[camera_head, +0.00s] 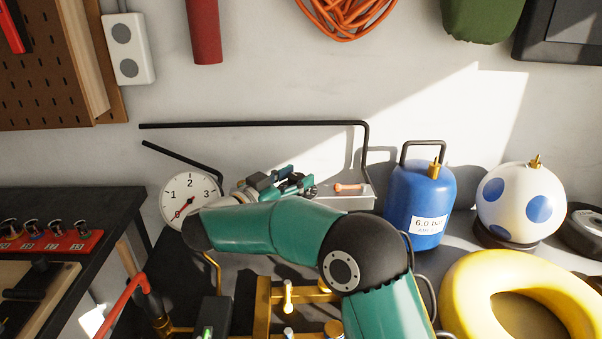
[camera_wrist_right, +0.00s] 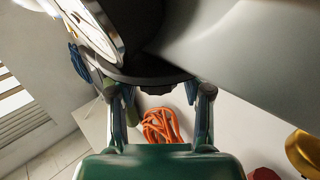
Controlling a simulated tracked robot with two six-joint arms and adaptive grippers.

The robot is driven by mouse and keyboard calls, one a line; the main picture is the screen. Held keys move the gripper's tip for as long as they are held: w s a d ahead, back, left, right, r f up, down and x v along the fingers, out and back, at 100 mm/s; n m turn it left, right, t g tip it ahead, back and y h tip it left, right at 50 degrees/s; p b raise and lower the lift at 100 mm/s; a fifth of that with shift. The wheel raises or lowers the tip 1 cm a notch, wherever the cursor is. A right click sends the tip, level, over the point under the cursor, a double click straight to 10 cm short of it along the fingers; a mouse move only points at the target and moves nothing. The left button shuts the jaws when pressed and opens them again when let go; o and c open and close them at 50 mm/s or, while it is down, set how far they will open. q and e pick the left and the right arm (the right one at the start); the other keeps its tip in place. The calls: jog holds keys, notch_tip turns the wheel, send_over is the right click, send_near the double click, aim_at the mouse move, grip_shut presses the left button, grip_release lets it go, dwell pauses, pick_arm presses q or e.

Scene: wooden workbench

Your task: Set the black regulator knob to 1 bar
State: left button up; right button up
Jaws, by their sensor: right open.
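The white pressure gauge (camera_head: 179,190) stands left of centre in the head view. Its red needle points to the lower left, below the 1 mark. The gauge also shows at the top left of the right wrist view (camera_wrist_right: 88,22). My right gripper (camera_head: 284,184) is beyond my teal forearm, just right of the gauge. In the right wrist view my right gripper (camera_wrist_right: 163,92) is open, one finger on each side of the black regulator knob (camera_wrist_right: 150,76). Contact with the knob cannot be told. The knob is not clearly visible in the head view. My left gripper is not in view.
A blue tank (camera_head: 418,200), a white ball with blue spots (camera_head: 510,200) and a yellow ring (camera_head: 465,290) stand to the right. A black pipe (camera_head: 250,125) runs along the wall behind. A dark bench (camera_head: 110,205) with a red socket rack (camera_head: 50,243) is left.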

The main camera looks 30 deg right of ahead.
jog(key=shift+x, duration=1.35)
jog(key=c, duration=0.9)
grip_shut()
jog(key=shift+a, duration=0.1)
